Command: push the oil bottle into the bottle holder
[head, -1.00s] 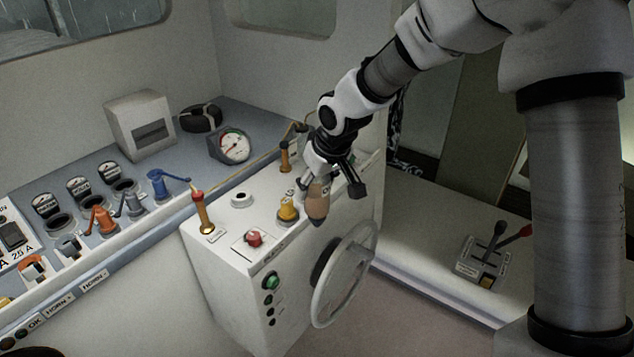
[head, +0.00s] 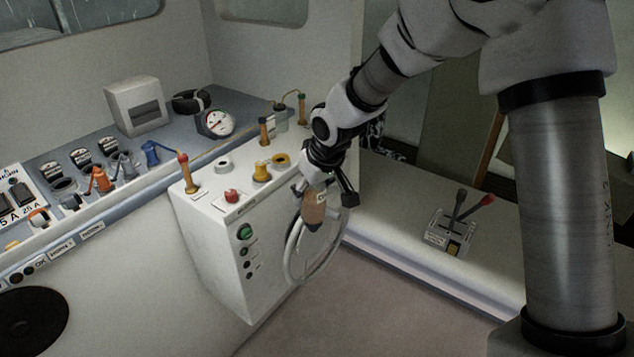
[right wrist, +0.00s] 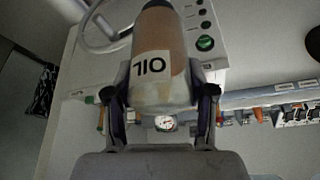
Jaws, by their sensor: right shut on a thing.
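The oil bottle (head: 314,208) is brown with a dark end and a white label. My right gripper (head: 326,193) is shut on it and holds it in the air in front of the white console's wheel, dark end downward. In the right wrist view the bottle (right wrist: 160,60) lies between the two fingers (right wrist: 160,98), its OIL label upside down in the picture and its dark end at the top edge. I cannot make out for certain which thing is the bottle holder. My left gripper is not in view.
The white console (head: 210,215) carries a red knob (head: 232,196), yellow fittings (head: 262,172), upright handles and a steering wheel (head: 292,262). A lever box (head: 450,232) stands on the bench at right. A gauge (head: 217,122) and switches line the left counter. Floor below is clear.

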